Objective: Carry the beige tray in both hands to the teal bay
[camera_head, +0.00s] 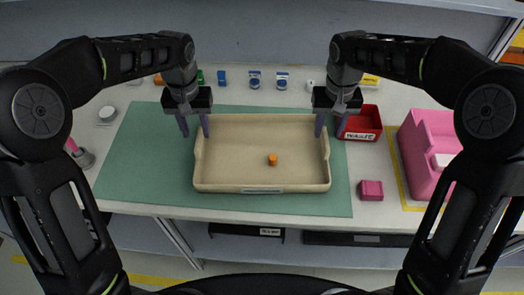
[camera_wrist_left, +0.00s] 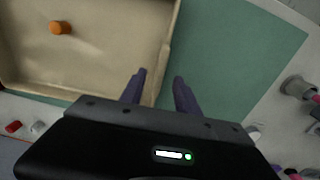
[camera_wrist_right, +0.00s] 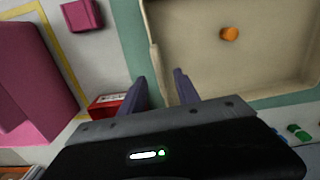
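The beige tray (camera_head: 225,170) lies on a teal-green mat (camera_head: 135,165) in the head view, with a small orange cylinder (camera_head: 272,159) inside. I cannot tell whether this mat is the teal bay. My left gripper (camera_head: 194,126) is open at the tray's left wall; in the left wrist view the wall runs between its fingers (camera_wrist_left: 160,88). My right gripper (camera_head: 331,125) is open at the right wall; in the right wrist view that wall runs between its fingers (camera_wrist_right: 160,88). Gaps between fingers and walls show, and neither gripper is closed on the tray.
A red labelled bin (camera_head: 362,124) stands close right of my right gripper. A magenta box (camera_head: 371,190) and a large pink container (camera_head: 425,150) in a yellow outline are further right. Several small items line the back. The mat left of the tray is clear.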

